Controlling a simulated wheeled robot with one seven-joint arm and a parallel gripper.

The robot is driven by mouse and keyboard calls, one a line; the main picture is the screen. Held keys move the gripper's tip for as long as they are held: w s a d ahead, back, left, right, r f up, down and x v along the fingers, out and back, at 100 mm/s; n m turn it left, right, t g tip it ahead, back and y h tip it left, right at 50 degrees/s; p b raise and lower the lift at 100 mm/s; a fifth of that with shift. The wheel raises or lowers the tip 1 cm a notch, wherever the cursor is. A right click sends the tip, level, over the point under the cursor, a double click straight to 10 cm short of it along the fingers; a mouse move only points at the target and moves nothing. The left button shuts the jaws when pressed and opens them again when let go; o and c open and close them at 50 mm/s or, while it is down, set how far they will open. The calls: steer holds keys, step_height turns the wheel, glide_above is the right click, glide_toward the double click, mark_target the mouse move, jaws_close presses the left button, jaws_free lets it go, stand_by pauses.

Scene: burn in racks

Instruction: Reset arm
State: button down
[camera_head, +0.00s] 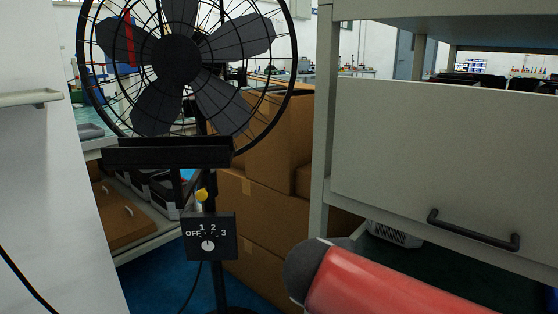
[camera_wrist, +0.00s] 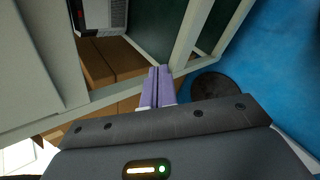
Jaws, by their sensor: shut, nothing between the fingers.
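My gripper (camera_wrist: 160,72) shows in the wrist view. Its two purple fingers are together with nothing between them. Beyond the fingertips are a pale rack frame and cardboard boxes (camera_wrist: 108,60). In the head view the gripper itself is not seen; a red and dark grey link of my arm reaches in at the bottom right, below the rack's drawer.
A black fan (camera_head: 176,60) with a control box (camera_head: 209,237) stands at the left. Stacked cardboard boxes (camera_head: 262,190) are behind it. A grey rack (camera_head: 322,120) with a handled drawer front (camera_head: 430,160) fills the right. Blue floor (camera_wrist: 285,75) shows at the wrist view's right.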

steer(key=s+d+f+m+g+y+p, duration=0.1)
steer(key=s+m+y, duration=0.4)
steer(key=s+m, duration=0.8)
step_height(320, 180, down, 2)
steer(key=d+m+g, duration=0.1)
steer(key=d+m, duration=0.1)
steer(key=shift+f+m+g+p, duration=0.15)
steer(key=shift+m+g+p, duration=0.2)
steer(key=shift+m+g, duration=0.05)
steer(key=shift+s, duration=0.1)
